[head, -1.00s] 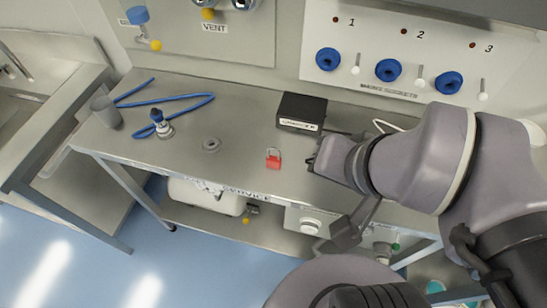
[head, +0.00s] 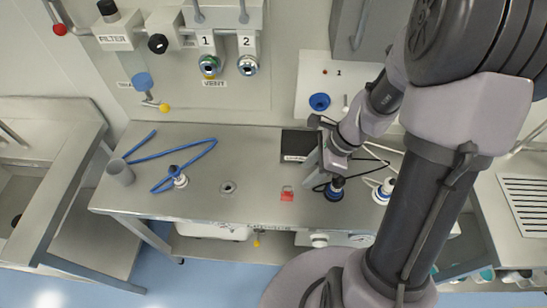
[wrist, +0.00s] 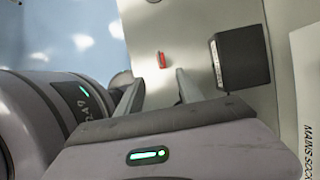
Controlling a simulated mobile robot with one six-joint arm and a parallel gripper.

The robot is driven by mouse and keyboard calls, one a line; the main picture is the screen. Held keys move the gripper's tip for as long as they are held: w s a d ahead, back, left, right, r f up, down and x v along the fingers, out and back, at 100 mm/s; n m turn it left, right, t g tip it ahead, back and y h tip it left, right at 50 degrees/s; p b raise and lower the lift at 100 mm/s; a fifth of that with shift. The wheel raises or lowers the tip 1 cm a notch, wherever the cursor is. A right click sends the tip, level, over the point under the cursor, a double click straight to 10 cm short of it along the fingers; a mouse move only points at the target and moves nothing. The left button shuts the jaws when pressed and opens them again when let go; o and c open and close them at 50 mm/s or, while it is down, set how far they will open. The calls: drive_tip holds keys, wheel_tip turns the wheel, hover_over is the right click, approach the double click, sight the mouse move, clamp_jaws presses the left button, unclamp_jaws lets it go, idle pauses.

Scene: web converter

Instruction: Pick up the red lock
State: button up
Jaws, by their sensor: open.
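The red lock (head: 287,195) lies on the steel bench (head: 251,165) near its front edge, with its shackle toward the back. In the wrist view the red lock (wrist: 161,60) shows beyond the fingers, roughly between their lines. My gripper (wrist: 158,82) is open and empty. In the head view my gripper (head: 314,146) hangs over the bench, behind and right of the lock and apart from it. It partly covers the black box beside it.
A black box (head: 297,146) stands behind the lock. A blue-collared connector (head: 334,189) with a dark cable stands to its right, and another (head: 383,190) further right. A round ring (head: 228,187) lies left of the lock. A blue hose (head: 190,160) and grey cup (head: 120,172) are farther left.

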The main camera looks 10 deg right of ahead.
sight(287, 193)
drive_tip(key=b+x, duration=0.6)
drive_tip(key=x, duration=0.9)
drive_tip(key=shift+d+f, duration=0.15)
drive_tip(key=shift+f, duration=0.05)
drive_tip(key=shift+r, duration=0.1)
clamp_jaws()
